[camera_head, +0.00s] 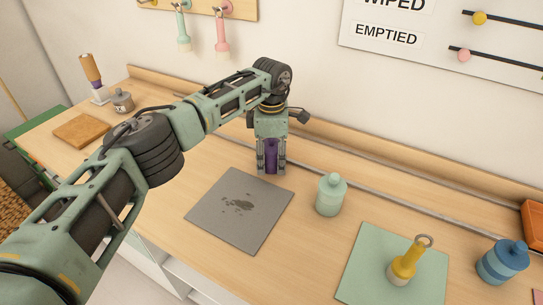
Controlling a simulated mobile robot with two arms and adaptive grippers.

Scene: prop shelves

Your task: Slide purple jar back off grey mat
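The purple jar (270,158) stands on the wooden counter just behind the back edge of the grey mat (225,215). My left gripper (271,168) points down over it, with a finger on each side close against the jar. It looks shut on the jar; the jar's top and sides are partly hidden by the gripper. The grey mat has dark stains near its middle and nothing stands on it. My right gripper is not in view.
A pale green jar (331,195) stands right of the grey mat. A green mat (363,270) bears a yellow ringed object (405,265). A blue jar (503,262) and an orange box (535,222) are far right. A rail (400,185) runs along the counter's back.

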